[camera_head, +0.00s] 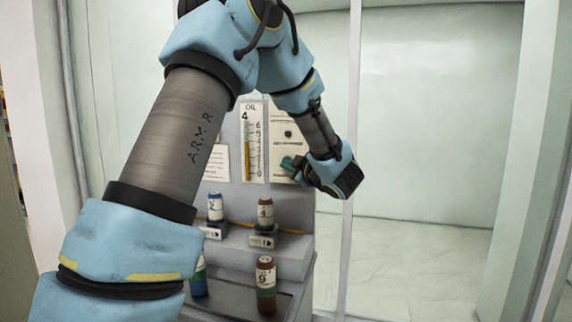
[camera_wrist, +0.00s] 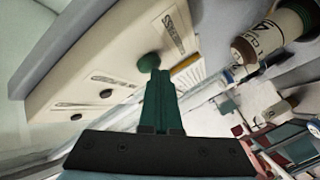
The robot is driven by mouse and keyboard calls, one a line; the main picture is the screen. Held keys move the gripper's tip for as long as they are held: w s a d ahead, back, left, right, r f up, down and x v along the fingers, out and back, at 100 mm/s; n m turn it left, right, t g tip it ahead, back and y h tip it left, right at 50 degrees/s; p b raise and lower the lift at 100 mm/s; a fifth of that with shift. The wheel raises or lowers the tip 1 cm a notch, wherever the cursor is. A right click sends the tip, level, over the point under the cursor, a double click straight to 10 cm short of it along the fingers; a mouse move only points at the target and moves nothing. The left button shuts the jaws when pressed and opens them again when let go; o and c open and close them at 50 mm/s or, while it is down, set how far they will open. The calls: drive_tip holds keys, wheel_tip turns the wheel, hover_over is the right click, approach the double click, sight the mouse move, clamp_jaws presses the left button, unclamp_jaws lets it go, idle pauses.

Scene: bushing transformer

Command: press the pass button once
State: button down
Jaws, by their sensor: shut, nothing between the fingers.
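My gripper (camera_head: 290,164) reaches to the grey panel with its green fingers shut and empty. In the wrist view the shut fingers (camera_wrist: 157,76) point at a round green button (camera_wrist: 149,61) on a cream plate (camera_wrist: 60,98). The fingertips overlap the button's lower edge in that view; I cannot tell whether they touch it. Two dark round buttons sit on the same plate, a nearer one (camera_wrist: 106,93) and a farther one (camera_wrist: 76,117).
An oil gauge (camera_head: 252,142) stands left of my gripper. A pale upright post (camera_head: 352,100) is just right. Open floor lies beyond it.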

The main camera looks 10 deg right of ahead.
drive_tip(key=shift+s, duration=0.2)
drive_tip(key=shift+s+a, duration=0.1)
drive_tip(key=s+a, duration=0.1)
drive_tip(key=s+a+b, duration=0.1)
drive_tip(key=s, duration=0.1)
drive_tip(key=s+b, duration=0.1)
drive_tip(key=s, duration=0.1)
drive_tip(key=shift+a, duration=0.4)
idle(0.5)
